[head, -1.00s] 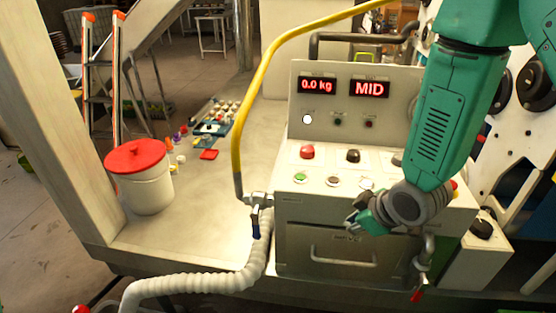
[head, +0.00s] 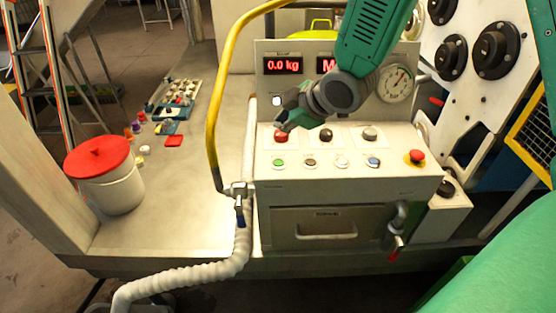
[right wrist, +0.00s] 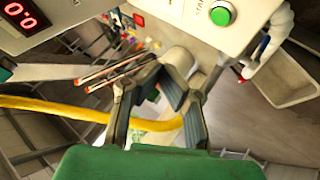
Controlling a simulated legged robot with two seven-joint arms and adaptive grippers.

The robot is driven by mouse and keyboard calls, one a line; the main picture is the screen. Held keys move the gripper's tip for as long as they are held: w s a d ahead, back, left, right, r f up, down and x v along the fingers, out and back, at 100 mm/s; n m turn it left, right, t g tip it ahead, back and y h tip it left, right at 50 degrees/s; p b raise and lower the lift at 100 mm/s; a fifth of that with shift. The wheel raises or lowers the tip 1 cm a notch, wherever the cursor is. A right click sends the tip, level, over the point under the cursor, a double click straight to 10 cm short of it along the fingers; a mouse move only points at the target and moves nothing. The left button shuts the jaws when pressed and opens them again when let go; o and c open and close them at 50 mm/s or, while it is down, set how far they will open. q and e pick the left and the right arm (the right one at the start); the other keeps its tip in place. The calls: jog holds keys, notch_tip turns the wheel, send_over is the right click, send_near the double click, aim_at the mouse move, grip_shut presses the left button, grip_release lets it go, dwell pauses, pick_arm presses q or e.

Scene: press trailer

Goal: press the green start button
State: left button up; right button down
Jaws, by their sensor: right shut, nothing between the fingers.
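The green start button (head: 279,162) sits at the left end of the front row on the grey control panel (head: 345,183). It also shows in the right wrist view, at the top right beside the word START (right wrist: 222,14). My right gripper (head: 284,123) is shut and empty. In the head view it is above the panel's left part, by the red knob and up from the green button. In the right wrist view its fingers (right wrist: 176,72) appear apart from the button. My left gripper is not in view.
Several other buttons, a red emergency stop (head: 415,157) and a gauge (head: 397,83) are on the panel. A yellow hose (head: 214,120) arches at its left. A white bucket with a red lid (head: 100,160) stands farther left. The bench between them is mostly clear.

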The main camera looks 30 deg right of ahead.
aim_at(278, 163)
jog(key=f+b, duration=0.1)
jog(key=a+f+b, duration=0.1)
jog(key=f+b, duration=0.1)
jog(key=shift+a+f, duration=0.25)
jog(key=f+b, duration=0.2)
jog(key=d+f+b, duration=0.1)
jog(key=f+b, duration=0.1)
jog(key=f, duration=0.1)
jog(key=shift+d+f+b, duration=0.15)
jog(key=shift+b, duration=0.2)
jog(key=shift+a, duration=0.5)
jog(key=shift+d, duration=0.35)
jog(key=shift+a, duration=0.25)
